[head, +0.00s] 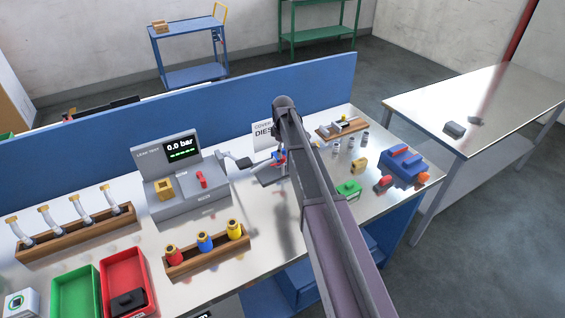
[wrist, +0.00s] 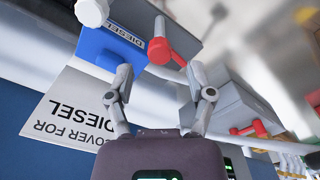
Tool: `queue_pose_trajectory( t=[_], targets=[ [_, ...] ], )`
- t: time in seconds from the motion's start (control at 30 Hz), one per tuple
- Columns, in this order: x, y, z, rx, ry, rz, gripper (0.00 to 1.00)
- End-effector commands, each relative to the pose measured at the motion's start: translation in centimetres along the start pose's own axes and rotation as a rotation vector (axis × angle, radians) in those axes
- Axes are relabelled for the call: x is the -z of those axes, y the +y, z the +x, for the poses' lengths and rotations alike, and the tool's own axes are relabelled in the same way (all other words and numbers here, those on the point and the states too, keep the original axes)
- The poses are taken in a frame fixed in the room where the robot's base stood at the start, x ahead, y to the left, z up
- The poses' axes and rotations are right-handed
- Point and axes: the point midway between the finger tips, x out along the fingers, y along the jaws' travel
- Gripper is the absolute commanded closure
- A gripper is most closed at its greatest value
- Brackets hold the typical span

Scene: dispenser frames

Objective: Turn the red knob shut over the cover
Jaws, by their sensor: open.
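The red knob (wrist: 163,48) shows at the top centre of the wrist view, a red lever with a pale post beside it. A blue cover (wrist: 108,48) with a DIESEL label is just left of it in that view. My gripper (wrist: 160,72) is open, with nothing between its fingers; the knob appears beyond the gap between the fingertips. I cannot tell whether a finger touches it. In the head view the red knob (head: 280,153) is small and partly hidden by my arm. I cannot tell exactly how the knob lies over the cover.
A white COVER FOR DIESEL sign (wrist: 65,118) stands close by. The leak tester (head: 180,200) with a red lever (head: 202,180) is to the left. A wooden rack (head: 207,250) with coloured bottles stands in front. A blue block (head: 402,167) and small parts lie right.

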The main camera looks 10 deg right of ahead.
Motion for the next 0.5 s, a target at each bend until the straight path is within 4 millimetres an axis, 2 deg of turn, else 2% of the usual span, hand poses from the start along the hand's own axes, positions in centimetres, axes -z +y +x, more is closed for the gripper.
queue_pose_trajectory(
  t=[0.03, 0.2, 0.5],
  targets=[
    [0.0, 0.0, 0.8, 0.000, 0.000, 0.000, 0.31],
    [0.0, 0.0, 2.1, 0.000, 0.000, 0.000, 0.31],
    [0.0, 0.0, 3.6, 0.000, 0.000, 0.000, 0.31]
  ],
)
